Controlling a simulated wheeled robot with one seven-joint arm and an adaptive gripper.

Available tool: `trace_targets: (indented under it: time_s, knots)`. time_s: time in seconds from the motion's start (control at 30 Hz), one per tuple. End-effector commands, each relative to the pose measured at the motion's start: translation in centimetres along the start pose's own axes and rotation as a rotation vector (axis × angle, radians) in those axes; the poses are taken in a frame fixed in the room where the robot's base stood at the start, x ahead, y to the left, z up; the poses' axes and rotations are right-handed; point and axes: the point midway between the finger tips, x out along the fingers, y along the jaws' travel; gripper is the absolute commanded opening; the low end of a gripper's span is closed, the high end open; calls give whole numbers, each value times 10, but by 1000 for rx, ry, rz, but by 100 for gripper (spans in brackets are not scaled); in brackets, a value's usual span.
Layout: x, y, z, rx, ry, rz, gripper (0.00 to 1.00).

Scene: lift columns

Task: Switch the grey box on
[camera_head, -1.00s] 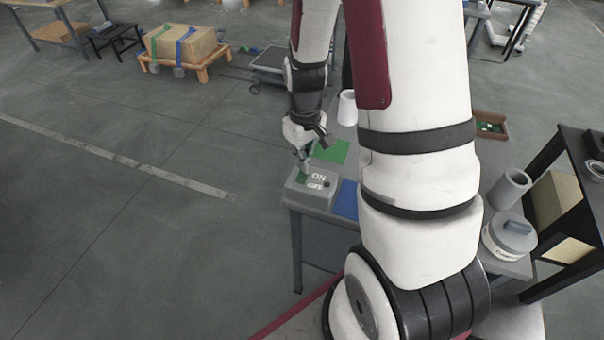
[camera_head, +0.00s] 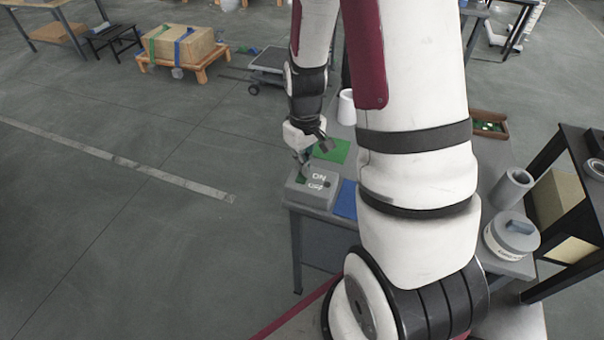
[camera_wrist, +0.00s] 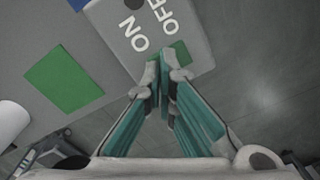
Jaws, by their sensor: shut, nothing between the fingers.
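The grey box (camera_head: 312,196) sits on the near left corner of the table, with white ON and OFF lettering on top. It also shows at the top of the wrist view (camera_wrist: 200,38). A green patch (camera_wrist: 181,52) lies on its top beside the word ON, partly covered by my fingers. A dark round part (camera_wrist: 133,4) is near the lettering at the top edge. My gripper (camera_head: 304,164) is shut and empty, pointing down over the green end of the box. In the wrist view its fingertips (camera_wrist: 165,78) meet at the green patch; I cannot tell whether they touch it.
A green square (camera_head: 332,150) and a blue one (camera_head: 345,200) lie flat on the table near the box. A white cup (camera_head: 347,108) stands behind. A grey cylinder (camera_head: 512,188) and a round lidded container (camera_head: 511,236) are at right. Open floor lies left.

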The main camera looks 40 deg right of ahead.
Motion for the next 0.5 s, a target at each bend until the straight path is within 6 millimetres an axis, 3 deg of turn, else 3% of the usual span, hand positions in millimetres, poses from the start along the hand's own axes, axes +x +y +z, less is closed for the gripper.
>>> trace_targets:
  time_s: [0.33, 0.5]
  knots:
    - [5, 0, 0, 0, 0, 0, 0]
    - [-2, 0, 1, 0, 0, 0, 0]
